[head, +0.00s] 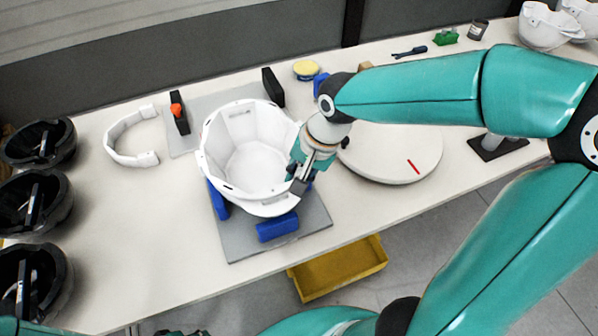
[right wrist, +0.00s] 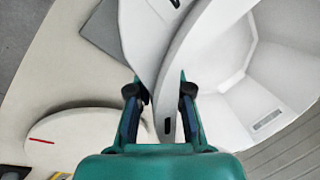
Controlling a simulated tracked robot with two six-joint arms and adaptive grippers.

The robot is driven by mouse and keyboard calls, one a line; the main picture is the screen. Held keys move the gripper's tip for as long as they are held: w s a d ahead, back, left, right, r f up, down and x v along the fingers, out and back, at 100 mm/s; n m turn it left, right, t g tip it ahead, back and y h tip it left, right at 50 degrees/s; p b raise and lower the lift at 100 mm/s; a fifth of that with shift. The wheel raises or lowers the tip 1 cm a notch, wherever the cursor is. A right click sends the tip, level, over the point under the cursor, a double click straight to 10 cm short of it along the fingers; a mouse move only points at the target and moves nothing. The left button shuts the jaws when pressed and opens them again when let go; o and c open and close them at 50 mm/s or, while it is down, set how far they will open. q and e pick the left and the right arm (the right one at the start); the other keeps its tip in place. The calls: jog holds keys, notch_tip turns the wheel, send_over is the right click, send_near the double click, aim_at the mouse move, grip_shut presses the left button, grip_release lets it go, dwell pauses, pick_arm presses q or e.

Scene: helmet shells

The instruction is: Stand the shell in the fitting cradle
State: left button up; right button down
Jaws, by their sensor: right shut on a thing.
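The white helmet shell (head: 222,165) is open side up over the fitting cradle, a grey plate (head: 240,247) with blue pads (head: 278,227) around it. In the right wrist view the shell wall (right wrist: 168,95) runs between the two fingers (right wrist: 160,95). The shell hides the cradle's middle.
A round white turntable (head: 400,160) with a red mark stands right of the cradle. A second grey plate (head: 205,105) with dark posts lies behind. A white band (head: 118,143) and several black shells (head: 38,205) are left. A yellow bin (head: 340,268) sits below the table's front edge.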

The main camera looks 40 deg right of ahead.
jog(key=shift+f+b, duration=0.95)
jog(key=shift+f, duration=0.25)
dwell(0.3)
jog(key=c, duration=1)
grip_release()
jog(key=v, duration=1.2)
